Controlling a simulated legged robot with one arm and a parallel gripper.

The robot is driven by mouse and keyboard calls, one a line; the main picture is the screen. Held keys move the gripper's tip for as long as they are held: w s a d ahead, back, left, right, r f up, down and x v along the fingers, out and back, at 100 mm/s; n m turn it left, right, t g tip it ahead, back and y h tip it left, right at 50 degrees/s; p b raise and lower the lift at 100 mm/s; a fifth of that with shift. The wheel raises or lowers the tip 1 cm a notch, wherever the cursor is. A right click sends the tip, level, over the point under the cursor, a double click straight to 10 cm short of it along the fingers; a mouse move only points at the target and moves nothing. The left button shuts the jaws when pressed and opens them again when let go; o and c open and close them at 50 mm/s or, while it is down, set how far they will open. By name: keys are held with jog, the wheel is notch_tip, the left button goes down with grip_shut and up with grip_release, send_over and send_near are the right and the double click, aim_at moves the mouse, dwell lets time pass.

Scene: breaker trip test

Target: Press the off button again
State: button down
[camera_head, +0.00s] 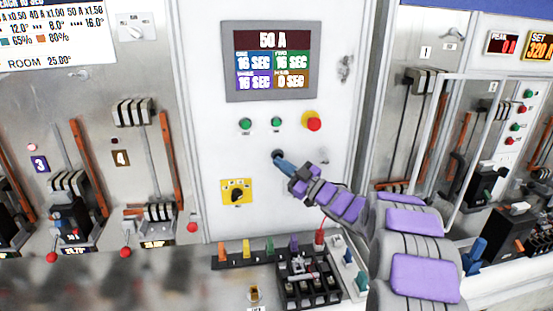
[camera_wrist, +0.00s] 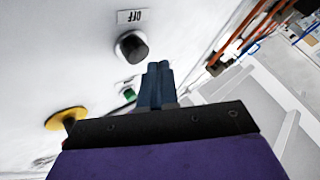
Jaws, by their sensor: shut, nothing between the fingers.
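The off button (camera_wrist: 131,47) is a round black knob on the white panel, beside an upside-down "OFF" label (camera_wrist: 131,16) in the wrist view. In the head view the dark button (camera_head: 278,154) shows just at my fingertips, partly covered by them. My gripper (camera_head: 284,164) is shut and empty, its blue fingers pointing at the panel. In the wrist view its closed fingertips (camera_wrist: 159,68) are just beside the button, with a small gap in the picture. I cannot tell the remaining depth to the panel.
Above are two green buttons (camera_head: 245,124) and a red-on-yellow knob (camera_head: 312,122), under a display (camera_head: 271,62) reading 50 A. A yellow rotary switch (camera_head: 237,192) is at lower left. Below is a bench with colored terminals (camera_head: 246,249) and a black breaker (camera_head: 305,282).

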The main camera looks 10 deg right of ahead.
jog(key=shift+d, duration=0.55)
jog(key=shift+w+a+p, duration=0.3)
jog(key=shift+w+a, duration=0.05)
jog(key=shift+a, duration=0.25)
jog(key=shift+d, duration=0.15)
jog(key=shift+w+r+p, duration=0.15)
jog(key=shift+w+p, duration=0.25)
jog(key=shift+w, duration=0.1)
jog(key=shift+s, duration=0.15)
dwell(0.6)
jog(key=shift+s+d, duration=0.2)
jog(key=shift+s, duration=0.55)
